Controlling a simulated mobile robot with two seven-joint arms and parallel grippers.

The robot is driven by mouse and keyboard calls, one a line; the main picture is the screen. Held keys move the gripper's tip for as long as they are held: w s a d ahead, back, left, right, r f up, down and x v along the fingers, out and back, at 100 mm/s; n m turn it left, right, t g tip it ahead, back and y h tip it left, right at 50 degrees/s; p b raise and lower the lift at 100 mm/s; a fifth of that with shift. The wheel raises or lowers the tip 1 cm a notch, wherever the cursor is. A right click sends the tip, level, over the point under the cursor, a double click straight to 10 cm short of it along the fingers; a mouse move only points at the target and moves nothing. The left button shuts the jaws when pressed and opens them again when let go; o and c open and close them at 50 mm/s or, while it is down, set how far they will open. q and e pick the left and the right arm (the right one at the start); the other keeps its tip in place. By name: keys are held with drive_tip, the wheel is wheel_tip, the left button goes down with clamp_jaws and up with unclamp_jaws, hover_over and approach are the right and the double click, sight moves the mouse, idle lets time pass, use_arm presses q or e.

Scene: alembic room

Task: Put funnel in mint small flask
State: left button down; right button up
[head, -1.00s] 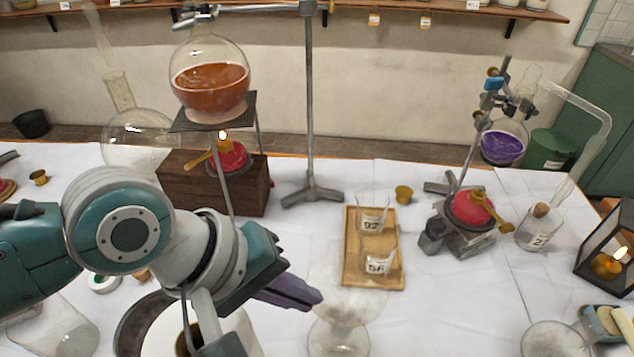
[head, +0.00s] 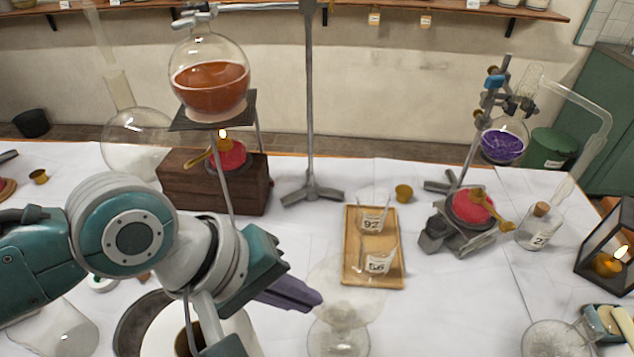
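A clear, funnel-shaped glass piece (head: 350,287) shows at the lower middle, wide at the top and narrowing downward. Below it is a rounded clear glass vessel (head: 338,341), cut by the bottom edge of the picture. The two overlap, and I cannot tell whether the funnel shape rests in the vessel. No mint colour can be made out on the glass. My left gripper (head: 313,299) points right, its purple fingertips at the left side of the funnel shape. I cannot tell whether they touch or grip it. My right gripper is not in view.
A wooden tray (head: 350,276) with two labelled beakers lies just behind the glass. A metal stand (head: 310,120), a burner under an orange flask (head: 210,88), and a red burner (head: 471,207) stand farther back.

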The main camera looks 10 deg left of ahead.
use_arm(q)
drive_tip(key=shift+f, duration=0.25)
idle(0.3)
drive_tip(key=c, duration=1)
unclamp_jaws()
drive_tip(key=shift+r, duration=0.15)
drive_tip(key=shift+r+p, duration=3.45)
drive_tip(key=shift+p, duration=0.4)
